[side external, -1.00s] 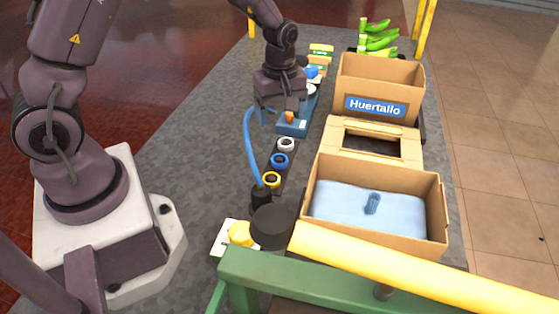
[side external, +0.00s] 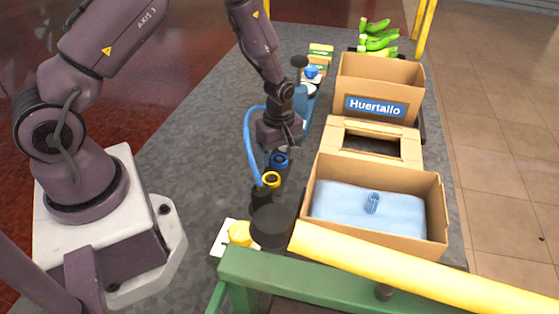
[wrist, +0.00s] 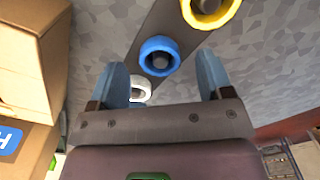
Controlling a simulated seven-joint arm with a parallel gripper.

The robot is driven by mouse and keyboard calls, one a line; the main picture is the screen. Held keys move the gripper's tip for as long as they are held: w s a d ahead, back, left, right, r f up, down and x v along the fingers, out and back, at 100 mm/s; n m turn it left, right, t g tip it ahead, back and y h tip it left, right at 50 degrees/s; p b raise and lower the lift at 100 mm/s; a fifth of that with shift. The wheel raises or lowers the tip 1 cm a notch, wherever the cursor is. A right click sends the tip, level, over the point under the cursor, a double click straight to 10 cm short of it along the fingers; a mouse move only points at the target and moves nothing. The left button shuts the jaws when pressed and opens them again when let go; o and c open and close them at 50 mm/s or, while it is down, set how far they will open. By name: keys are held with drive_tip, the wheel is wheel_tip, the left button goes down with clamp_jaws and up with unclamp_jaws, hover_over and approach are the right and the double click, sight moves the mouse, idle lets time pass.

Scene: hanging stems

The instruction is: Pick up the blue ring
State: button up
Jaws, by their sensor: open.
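The blue ring (side external: 280,160) sits around a dark peg on a dark strip in the side external view, between the yellow ring (side external: 271,180) and my gripper (side external: 284,150). In the wrist view the blue ring (wrist: 159,56) lies just beyond my fingertips and between their lines, with the peg's end showing in its hole. My gripper (wrist: 163,82) is open, with two blue fingers apart and nothing between them at the tips. The white ring (wrist: 140,90) shows partly by the left finger in the wrist view; my gripper hides it in the side external view.
The yellow ring (wrist: 209,8) is close by on the same strip. A blue hose (side external: 248,135) arches beside the strip. An open cardboard box (side external: 330,225) with blue cloth stands to the right. A black round object (side external: 272,226) is at the strip's near end.

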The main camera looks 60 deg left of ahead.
drive_tip(key=shift+f, duration=0.75)
drive_tip(key=c, duration=1.2)
drive_tip(key=shift+r, duration=0.1)
